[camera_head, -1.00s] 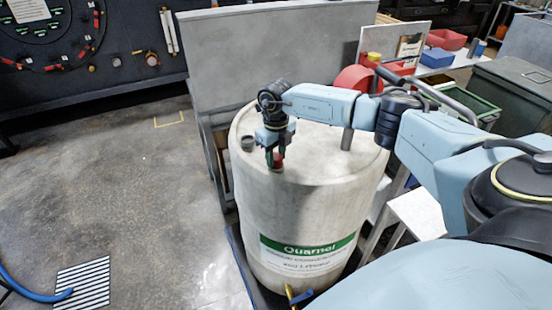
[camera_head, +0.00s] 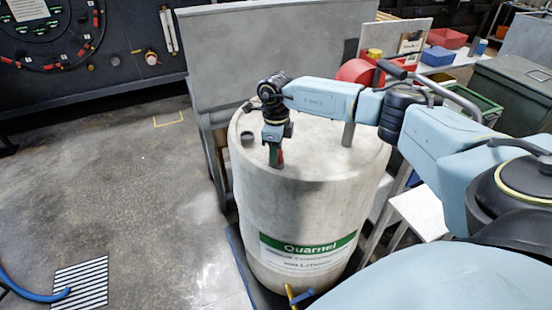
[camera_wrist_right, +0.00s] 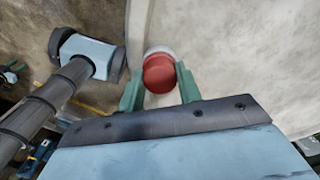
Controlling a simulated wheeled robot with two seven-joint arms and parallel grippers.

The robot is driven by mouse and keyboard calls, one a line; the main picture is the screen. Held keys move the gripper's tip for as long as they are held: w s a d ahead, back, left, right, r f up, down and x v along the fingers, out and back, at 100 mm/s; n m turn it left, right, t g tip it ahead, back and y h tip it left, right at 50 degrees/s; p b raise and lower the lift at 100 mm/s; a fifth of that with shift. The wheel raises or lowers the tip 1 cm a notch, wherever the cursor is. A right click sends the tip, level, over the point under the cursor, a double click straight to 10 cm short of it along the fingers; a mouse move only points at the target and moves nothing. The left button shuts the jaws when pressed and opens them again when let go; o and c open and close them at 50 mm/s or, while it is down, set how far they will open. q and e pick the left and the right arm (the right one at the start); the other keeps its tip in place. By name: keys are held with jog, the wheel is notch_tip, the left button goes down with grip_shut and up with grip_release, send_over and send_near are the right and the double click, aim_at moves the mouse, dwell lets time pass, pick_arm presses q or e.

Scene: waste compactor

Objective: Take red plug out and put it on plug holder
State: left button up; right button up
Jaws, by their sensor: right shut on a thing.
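The red plug (camera_wrist_right: 160,74) is between the green fingers of my right gripper (camera_wrist_right: 160,88) in the right wrist view. A pale ring shows just beyond the plug. In the head view my right gripper (camera_head: 275,158) is over the near edge of the drum top, shut on the plug, and only a little red (camera_head: 281,156) shows beside the fingers. The large white drum (camera_head: 300,215) has a green label. I cannot tell whether the plug is still seated in the drum. I cannot pick out a plug holder. My left gripper is not in view.
A grey cap (camera_head: 247,139) stands on the drum top to the left of my gripper. A grey panel (camera_head: 280,60) stands behind the drum. Red and blue bins (camera_head: 436,57) sit on a table at the back right. The floor (camera_head: 110,190) at the left is mostly clear.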

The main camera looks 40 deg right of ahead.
jog(key=n+b, duration=0.1)
jog(key=n, duration=0.1)
jog(key=shift+f+n, duration=0.1)
jog(key=shift+n, duration=1.1)
jog(key=o, duration=1.2)
jog(key=shift+c, duration=0.2)
jog(key=shift+c, duration=0.4)
